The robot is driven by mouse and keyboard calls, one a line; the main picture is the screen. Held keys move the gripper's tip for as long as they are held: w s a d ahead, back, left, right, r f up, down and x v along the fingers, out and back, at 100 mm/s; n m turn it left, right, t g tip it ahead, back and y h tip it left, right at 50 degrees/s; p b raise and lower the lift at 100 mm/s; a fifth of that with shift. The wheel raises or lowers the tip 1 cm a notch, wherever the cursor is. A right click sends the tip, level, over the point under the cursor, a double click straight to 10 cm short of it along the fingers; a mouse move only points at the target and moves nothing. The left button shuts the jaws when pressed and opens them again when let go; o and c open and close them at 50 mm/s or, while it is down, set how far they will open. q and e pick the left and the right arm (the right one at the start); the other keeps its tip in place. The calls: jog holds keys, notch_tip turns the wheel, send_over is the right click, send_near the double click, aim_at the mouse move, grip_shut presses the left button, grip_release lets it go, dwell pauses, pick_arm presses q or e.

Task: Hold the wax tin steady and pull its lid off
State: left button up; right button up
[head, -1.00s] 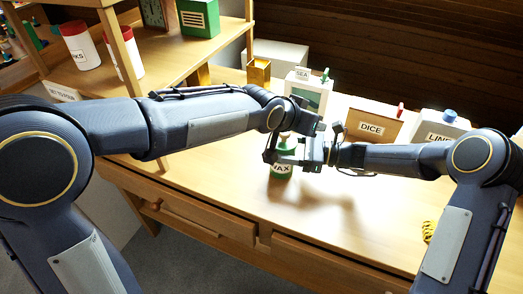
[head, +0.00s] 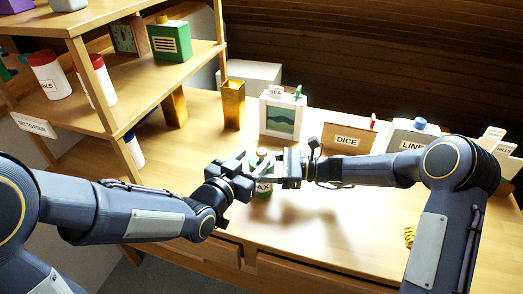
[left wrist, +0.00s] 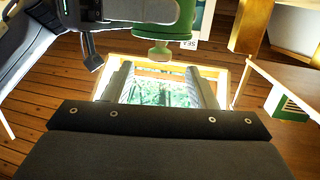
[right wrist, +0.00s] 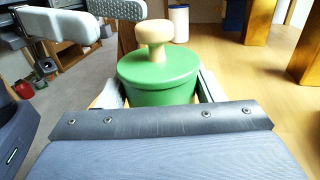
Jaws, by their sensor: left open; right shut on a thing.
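The green wax tin (head: 263,189) stands upright on the bench, its WAX label partly covered by my grippers. Its green lid (right wrist: 158,66) is on, topped by a pale wooden knob (right wrist: 155,36). My right gripper (head: 283,168) comes from the right and is shut on the tin, which shows between its fingers in the right wrist view. My left gripper (head: 238,182) is open at the left of the tin, apart from the knob. In the left wrist view the knob (left wrist: 158,50) lies beyond its spread fingers (left wrist: 160,88). The left fingers also show at the right wrist view's upper left.
Behind the tin stand a white SEA box (head: 283,115), a brown DICE box (head: 347,138), a LINE container (head: 408,136) and a brass-coloured holder (head: 233,103). A wooden shelf unit (head: 180,72) rises at left. The bench front right of the tin is mostly clear.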

aim_at(261, 152)
pick_arm(q)
jog(key=x, duration=0.7)
jog(key=shift+w+d, duration=0.15)
jog(key=shift+w, duration=0.05)
grip_shut()
jog(key=shift+r, duration=0.2)
dwell(0.6)
jog(key=shift+r, duration=0.9)
jog(key=shift+r, duration=2.05)
